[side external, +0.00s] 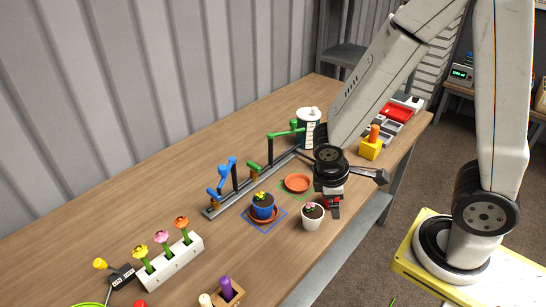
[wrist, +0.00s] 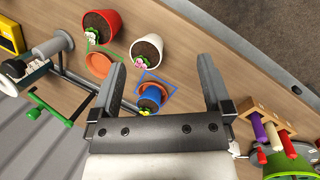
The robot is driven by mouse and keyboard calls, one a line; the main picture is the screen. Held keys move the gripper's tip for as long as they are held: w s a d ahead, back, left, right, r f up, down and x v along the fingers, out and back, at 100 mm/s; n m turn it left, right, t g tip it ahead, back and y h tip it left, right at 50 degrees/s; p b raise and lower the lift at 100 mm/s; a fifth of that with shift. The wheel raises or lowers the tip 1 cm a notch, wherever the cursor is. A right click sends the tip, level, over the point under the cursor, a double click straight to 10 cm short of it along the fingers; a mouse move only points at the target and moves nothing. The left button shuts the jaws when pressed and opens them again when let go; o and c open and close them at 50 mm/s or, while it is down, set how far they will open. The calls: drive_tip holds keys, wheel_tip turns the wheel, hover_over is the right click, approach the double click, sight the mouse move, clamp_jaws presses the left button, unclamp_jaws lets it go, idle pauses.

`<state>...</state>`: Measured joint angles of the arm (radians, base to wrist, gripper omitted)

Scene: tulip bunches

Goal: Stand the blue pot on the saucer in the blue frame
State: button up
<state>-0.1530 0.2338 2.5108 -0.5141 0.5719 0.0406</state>
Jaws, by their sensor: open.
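The blue pot (side external: 263,211), with soil and a yellow flower, stands upright on a terracotta saucer (side external: 250,216) inside the blue frame (side external: 268,229). In the wrist view the blue pot (wrist: 151,102) shows below and between the fingers, with the blue frame (wrist: 172,86) around its saucer. My gripper (wrist: 160,66) is open, with nothing between its fingers. In the side view my gripper (side external: 335,207) hangs to the right of the blue pot, beyond the white pot, and is apart from the blue pot.
A white pot (side external: 312,222) stands close to the blue frame. A red pot (wrist: 101,26) is partly hidden behind my gripper in the side view. An empty saucer (side external: 297,183) lies in a green frame. A rail with blue and green fixtures (side external: 228,206) runs behind.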

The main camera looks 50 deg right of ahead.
drive_tip(key=w+a+r+m+t+y, duration=0.1)
drive_tip(key=w+r+m+t+y, duration=0.2)
drive_tip(key=m, duration=0.3)
drive_tip(key=shift+w+r+m, duration=0.3)
drive_tip(key=shift+w+r, duration=0.05)
drive_tip(key=shift+r, duration=0.5)
